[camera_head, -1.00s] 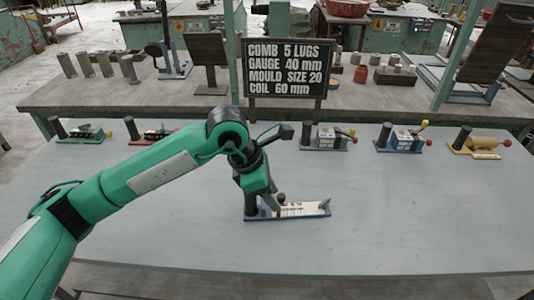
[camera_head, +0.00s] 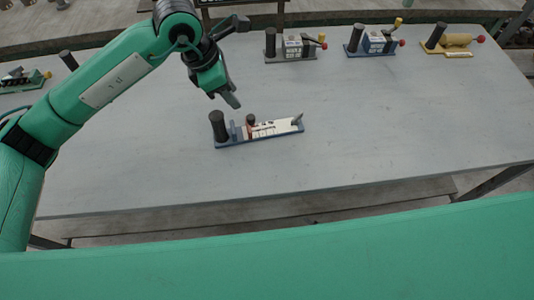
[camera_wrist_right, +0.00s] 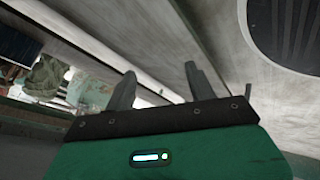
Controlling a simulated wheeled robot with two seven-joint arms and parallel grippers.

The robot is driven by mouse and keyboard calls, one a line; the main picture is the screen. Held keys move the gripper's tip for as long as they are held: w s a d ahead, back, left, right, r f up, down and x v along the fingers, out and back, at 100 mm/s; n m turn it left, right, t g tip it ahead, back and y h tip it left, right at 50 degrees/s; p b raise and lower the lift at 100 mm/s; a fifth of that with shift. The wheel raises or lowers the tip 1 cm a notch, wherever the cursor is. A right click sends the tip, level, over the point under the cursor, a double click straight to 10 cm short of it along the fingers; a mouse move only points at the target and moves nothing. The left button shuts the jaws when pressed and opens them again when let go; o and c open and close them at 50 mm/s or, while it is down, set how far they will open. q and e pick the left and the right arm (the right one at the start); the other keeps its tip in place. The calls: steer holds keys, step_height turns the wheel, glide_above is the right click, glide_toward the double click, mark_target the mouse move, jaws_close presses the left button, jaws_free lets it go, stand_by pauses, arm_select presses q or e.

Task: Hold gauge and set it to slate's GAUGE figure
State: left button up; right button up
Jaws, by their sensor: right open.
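The gauge (camera_head: 272,130) lies on the grey table in the head view. It has a blue base, a white scale, a dark upright post at its left end and a small lever at its right end. A reddish-brown slider with a dark knob (camera_head: 250,121) stands left of the scale's middle. My left gripper (camera_head: 232,101) hangs above and behind the gauge, apart from it; its finger gap is not clear. My right gripper (camera_wrist_right: 160,70) is open and empty in the right wrist view. Only the lower edge of the slate (camera_head: 243,2) shows now.
Other tools stand along the table's back: a grey-and-black one (camera_head: 293,47), a blue one (camera_head: 374,40), a yellow one (camera_head: 456,42) and a green one (camera_head: 22,79) at the left. The table (camera_head: 400,120) is clear around the gauge.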

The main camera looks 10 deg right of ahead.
steer(key=s+a+r+n+y, duration=0.3)
steer(key=a+r+n, duration=0.15)
steer(key=r, duration=0.55)
steer(key=s+a+r+n+t+y, duration=0.1)
steer(key=s+a+r+n+y, duration=0.25)
steer(key=r, duration=0.65)
steer(key=s+a+r+n+y, duration=0.15)
steer(key=a+r+n, duration=0.35)
steer(key=r, duration=0.5)
steer(key=w+a+r+n+t+y, duration=0.1)
steer(key=w+r+n+y, duration=0.1)
steer(key=w+r+n, duration=0.2)
steer(key=n+t+h, duration=0.1)
steer(key=n+t, duration=0.3)
steer(key=n, duration=0.9)
glide_toward(223, 127)
steer(key=v, duration=0.4)
steer(key=shift+s+d+r, duration=0.1)
steer(key=shift+s, duration=0.35)
steer(key=shift+w+r+n, duration=0.15)
steer(key=shift+w+n, duration=0.45)
steer(key=shift+n, duration=0.3)
steer(key=x, duration=1.3)
steer(key=shift+w+a+f, duration=0.15)
steer(key=shift+a+f, duration=0.15)
steer(key=shift+a, duration=0.1)
